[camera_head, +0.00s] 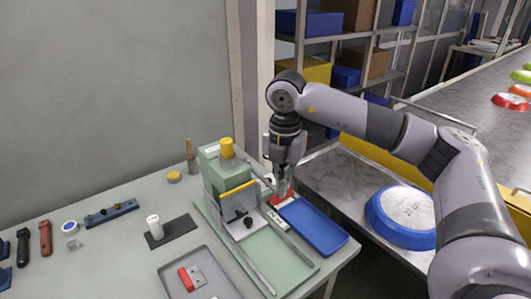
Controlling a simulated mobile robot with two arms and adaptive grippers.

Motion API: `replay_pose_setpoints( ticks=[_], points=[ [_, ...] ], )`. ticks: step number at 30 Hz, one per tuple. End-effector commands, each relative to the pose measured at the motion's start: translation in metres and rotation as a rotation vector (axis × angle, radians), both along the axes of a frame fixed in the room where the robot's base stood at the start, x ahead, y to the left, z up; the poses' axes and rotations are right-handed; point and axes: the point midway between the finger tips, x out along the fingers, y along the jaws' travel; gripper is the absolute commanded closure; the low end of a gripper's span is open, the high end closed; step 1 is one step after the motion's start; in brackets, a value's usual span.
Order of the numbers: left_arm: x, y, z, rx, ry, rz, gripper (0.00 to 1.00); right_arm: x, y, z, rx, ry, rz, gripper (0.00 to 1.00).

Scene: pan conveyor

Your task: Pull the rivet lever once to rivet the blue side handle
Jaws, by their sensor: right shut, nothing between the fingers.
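A green rivet press (222,178) with a yellow cap stands on the bench. A white-tipped knob (270,179) shows at its right side, and I cannot tell whether it is the lever's end. My right gripper (284,188) points down just right of the press, close to the knob. It is shut with nothing between its fingers; whether it touches the knob is unclear. A red piece (283,198) lies below the fingertips, at the end of a blue tray (315,226). I cannot clearly make out the blue side handle. My left gripper is out of view.
A blue pan (375,218) sits on a metal surface at right. A grey tray (222,270) holding a red-and-grey part lies in front of the press. A dark blue bar (111,213) and handles lie at left. Shelves with boxes (308,23) stand behind.

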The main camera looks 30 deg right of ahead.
Motion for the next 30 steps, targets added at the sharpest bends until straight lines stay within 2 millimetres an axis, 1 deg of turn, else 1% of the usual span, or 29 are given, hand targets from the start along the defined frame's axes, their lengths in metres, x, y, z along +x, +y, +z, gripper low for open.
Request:
replay_pose_setpoints(
  ticks=[1, 3, 8, 30],
  points=[
    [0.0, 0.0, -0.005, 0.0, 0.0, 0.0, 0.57, -0.001, 0.0, -0.007, 0.0, 0.002, 0.0, 1.0],
    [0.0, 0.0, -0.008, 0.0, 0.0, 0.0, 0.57, -0.002, 0.0, -0.011, 0.0, 0.002, 0.0, 1.0],
    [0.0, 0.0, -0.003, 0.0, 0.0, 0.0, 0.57, -0.002, 0.0, -0.005, 0.0, 0.002, 0.0, 1.0],
    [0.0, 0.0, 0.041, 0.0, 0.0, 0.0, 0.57, -0.001, 0.0, 0.054, 0.0, 0.001, 0.001, 1.0]
  ],
)
